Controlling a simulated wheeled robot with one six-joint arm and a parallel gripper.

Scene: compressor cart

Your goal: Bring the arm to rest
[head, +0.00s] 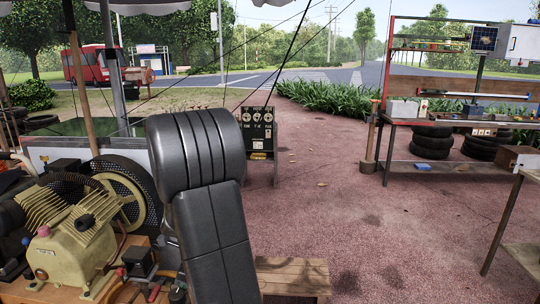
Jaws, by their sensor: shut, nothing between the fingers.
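My arm shows in the head view as thick dark grey links rising from the bottom middle, bent over at the top. My gripper is not in view; it may be hidden behind the arm links or outside the frame. The compressor (75,235), with a cream ribbed motor body and a large spoked flywheel (125,200), stands close on the left. I cannot tell whether my arm touches anything there.
A wooden bench (290,276) stands low beside my arm. A dark board (258,130) stands behind. A workbench (455,122) with tools and stacked tyres (431,142) is at the right; a table edge (515,215) is nearer. The reddish ground (370,235) between is open.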

